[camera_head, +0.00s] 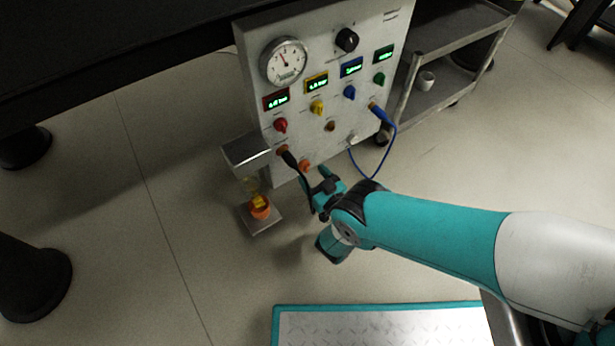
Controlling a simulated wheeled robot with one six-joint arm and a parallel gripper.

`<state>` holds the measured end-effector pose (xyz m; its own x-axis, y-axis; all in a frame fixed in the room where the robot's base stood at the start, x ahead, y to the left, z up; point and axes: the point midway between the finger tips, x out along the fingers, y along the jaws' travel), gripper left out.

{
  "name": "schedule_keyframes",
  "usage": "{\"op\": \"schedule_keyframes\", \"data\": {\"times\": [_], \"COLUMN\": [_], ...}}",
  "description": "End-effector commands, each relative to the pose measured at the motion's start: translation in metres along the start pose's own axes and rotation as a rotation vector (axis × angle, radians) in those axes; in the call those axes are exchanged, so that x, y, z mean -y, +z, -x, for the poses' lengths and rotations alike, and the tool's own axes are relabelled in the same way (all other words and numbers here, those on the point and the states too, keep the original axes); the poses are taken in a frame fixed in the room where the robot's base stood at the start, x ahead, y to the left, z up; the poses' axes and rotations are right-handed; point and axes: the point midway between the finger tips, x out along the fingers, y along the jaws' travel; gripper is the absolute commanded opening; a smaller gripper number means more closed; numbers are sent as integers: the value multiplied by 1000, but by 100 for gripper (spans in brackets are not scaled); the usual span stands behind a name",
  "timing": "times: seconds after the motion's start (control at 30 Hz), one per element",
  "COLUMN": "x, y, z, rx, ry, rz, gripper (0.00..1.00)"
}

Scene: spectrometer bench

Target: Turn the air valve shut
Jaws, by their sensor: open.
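A grey panel (300,100) stands upright, with a red knob (281,125), a yellow knob (317,107), a blue knob (349,92) and a green knob (379,78), each below a small lit display. A black knob (346,40) sits at the top. The labels are too small to read, so I cannot tell which knob is the air valve. My gripper (316,181) is open, just in front of the panel's lower edge, below the coloured knobs. It is close to an orange fitting (305,166); I cannot tell whether they touch.
A round gauge (284,62) is at the panel's upper left. An orange cup-like part (260,208) sits on a small stand at left. A grey cart (440,80) holds a white cup (425,81).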

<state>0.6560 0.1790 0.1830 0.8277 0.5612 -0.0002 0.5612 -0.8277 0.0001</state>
Motion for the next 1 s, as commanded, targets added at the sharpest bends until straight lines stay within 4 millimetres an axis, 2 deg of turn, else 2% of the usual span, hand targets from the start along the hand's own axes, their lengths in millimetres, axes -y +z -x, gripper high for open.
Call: {"op": "schedule_keyframes", "data": {"times": [0.03,0.3,0.8,0.87,1.0], "x": [0,-1,-1,-1,-1], "y": [7,5,-1,-1,0], "z": [-8,-26,-32,-32,-32], "rx": [-2,-1,0,0,0], "ry": [1,2,2,2,2], "rz": [0,0,0,0,0], "gripper": [62,62,62,50,18]}}
